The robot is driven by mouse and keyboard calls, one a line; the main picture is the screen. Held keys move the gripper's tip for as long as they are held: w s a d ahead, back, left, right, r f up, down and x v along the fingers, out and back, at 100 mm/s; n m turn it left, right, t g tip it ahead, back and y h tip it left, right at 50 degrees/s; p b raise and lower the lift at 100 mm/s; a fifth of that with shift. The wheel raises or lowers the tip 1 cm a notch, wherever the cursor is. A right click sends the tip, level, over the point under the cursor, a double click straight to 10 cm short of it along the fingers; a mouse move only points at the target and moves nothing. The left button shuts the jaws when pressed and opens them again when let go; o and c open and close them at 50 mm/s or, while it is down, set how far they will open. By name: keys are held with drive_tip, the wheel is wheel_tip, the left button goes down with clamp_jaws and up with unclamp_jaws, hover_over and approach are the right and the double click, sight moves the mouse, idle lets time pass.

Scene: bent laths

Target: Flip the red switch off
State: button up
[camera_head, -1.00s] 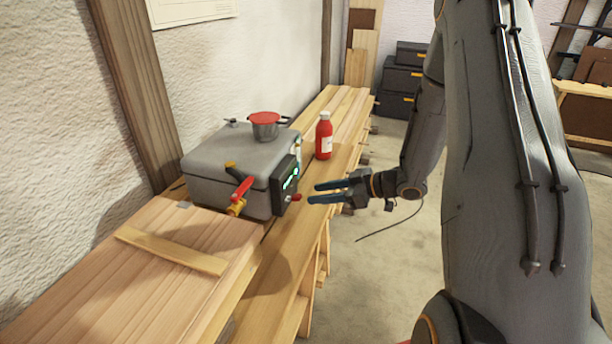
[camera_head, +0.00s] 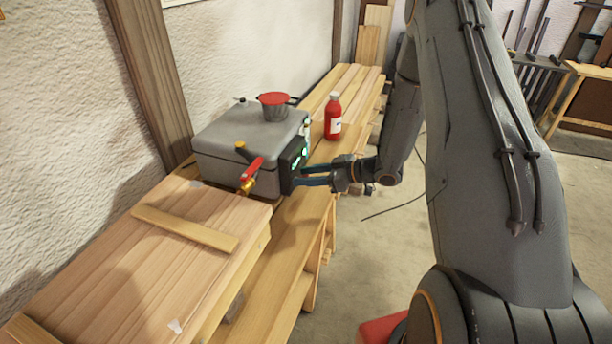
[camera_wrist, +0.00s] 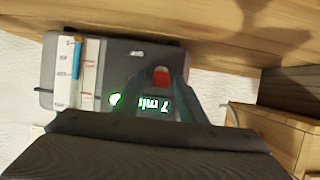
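The grey steam box (camera_head: 225,142) sits on the bench with a dark control panel (camera_head: 290,162) on its right end. In the wrist view the panel (camera_wrist: 122,57) shows lit green characters and a white strip with a blue marker. The red switch (camera_wrist: 161,76) shows on the panel between my two fingertips. In the head view the switch is hidden by my gripper (camera_head: 300,176). My gripper is open, its fingertips at the panel, one on either side of the switch. I cannot tell whether they touch it.
A red-handled valve (camera_head: 252,169) projects from the box's near side. A red-lidded pot (camera_head: 274,107) stands on top. A red bottle (camera_head: 333,118) stands on the bench behind my gripper. A lath (camera_head: 185,228) lies on the nearer boards. Floor right of the bench is mostly clear.

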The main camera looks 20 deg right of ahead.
clamp_jaws()
drive_tip(key=shift+f+b, duration=0.15)
drive_tip(key=shift+b, duration=0.15)
drive_tip(key=shift+d+f+t+y+b, duration=0.1)
drive_tip(key=shift+f+t+y+b, duration=0.2)
drive_tip(key=shift+y+b, duration=0.35)
drive_tip(key=t+y+b, duration=0.1)
drive_tip(key=b, duration=0.1)
drive_tip(key=f+y+b, duration=0.1)
drive_tip(key=b, duration=0.1)
drive_tip(key=shift+s+d+f+t+b, duration=0.15)
drive_tip(key=shift+f+t+b, duration=0.05)
drive_tip(key=shift+t+b, duration=0.2)
drive_tip(key=t+y+b, duration=0.1)
drive_tip(key=y+b, duration=0.1)
drive_tip(key=b, duration=0.1)
drive_tip(key=shift+f, duration=0.4)
drive_tip(key=shift+f+t+y+b, duration=0.2)
drive_tip(key=shift+t+y+b, duration=0.4)
drive_tip(key=shift+b, duration=0.55)
drive_tip(key=shift+y, duration=0.25)
drive_tip(key=shift+r, duration=0.1)
